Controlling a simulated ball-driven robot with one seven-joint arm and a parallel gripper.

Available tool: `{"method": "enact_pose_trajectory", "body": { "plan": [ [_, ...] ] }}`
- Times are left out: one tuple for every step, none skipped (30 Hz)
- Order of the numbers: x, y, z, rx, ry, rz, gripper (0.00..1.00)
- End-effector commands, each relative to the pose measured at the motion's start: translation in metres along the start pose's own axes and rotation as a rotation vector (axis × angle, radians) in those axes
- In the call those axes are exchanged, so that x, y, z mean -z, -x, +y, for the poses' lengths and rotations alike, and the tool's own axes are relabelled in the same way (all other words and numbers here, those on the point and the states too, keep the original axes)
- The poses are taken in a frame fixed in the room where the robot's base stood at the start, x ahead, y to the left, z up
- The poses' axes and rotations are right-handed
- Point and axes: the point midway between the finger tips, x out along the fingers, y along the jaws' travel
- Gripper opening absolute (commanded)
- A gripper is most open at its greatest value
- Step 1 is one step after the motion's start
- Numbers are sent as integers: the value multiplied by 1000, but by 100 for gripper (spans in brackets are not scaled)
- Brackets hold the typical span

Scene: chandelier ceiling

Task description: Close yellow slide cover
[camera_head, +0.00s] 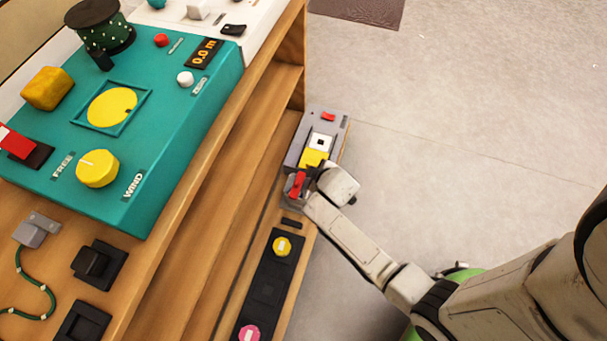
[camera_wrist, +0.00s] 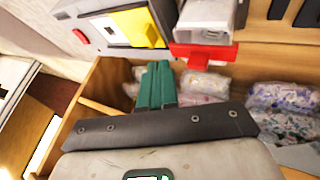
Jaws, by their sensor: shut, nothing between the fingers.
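The yellow slide cover (camera_head: 313,158) is on a grey box on the lower shelf, beside a white square with a dark centre (camera_head: 320,141). In the wrist view the yellow cover (camera_wrist: 140,27) sits at the right end of its panel, next to the white part (camera_wrist: 95,32), which is uncovered. My gripper (camera_wrist: 158,66) has its green fingers shut together and empty. The fingertips are close to the lower right edge of the yellow cover; I cannot tell whether they touch it. In the head view my wrist hides most of the fingers.
A red part (camera_head: 297,184) stands beside the cover; in the wrist view this red part (camera_wrist: 203,55) is right of my fingers. A red button (camera_head: 328,116) is at the box's far end. A black panel (camera_head: 268,291) lies nearer. Wrapped bundles (camera_wrist: 285,100) sit below.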

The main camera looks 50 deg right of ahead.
Motion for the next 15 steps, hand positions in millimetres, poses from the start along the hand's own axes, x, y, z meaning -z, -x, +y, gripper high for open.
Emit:
{"method": "enact_pose_trajectory", "body": {
  "plan": [
    [-1, -7, -1, 0, 0, 0, 0],
    [-1, -11, -1, 0, -1, 0, 0],
    [-1, -17, -1, -1, -1, 0, 0],
    [-1, -23, -1, 0, -1, -1, 0],
    [-2, -28, -1, -1, -1, -1, 0],
    [-2, -36, -1, -1, -1, -1, 0],
    [-2, -42, -1, -1, -2, -2, 0],
    [-2, -47, -1, -1, -2, -1, 0],
    [-2, -54, -1, -1, -2, 0, 0],
    [-2, -60, -2, 0, -2, -1, 0],
    [-2, -64, -2, 0, -2, -1, 0],
    [-1, -70, -1, 0, -2, 0, 0],
    [-2, -74, -2, 1, -2, -1, 0],
    [-2, -78, -2, 1, -2, -2, 0],
    [-1, -82, -1, 1, -2, -1, 0]
  ]
}}
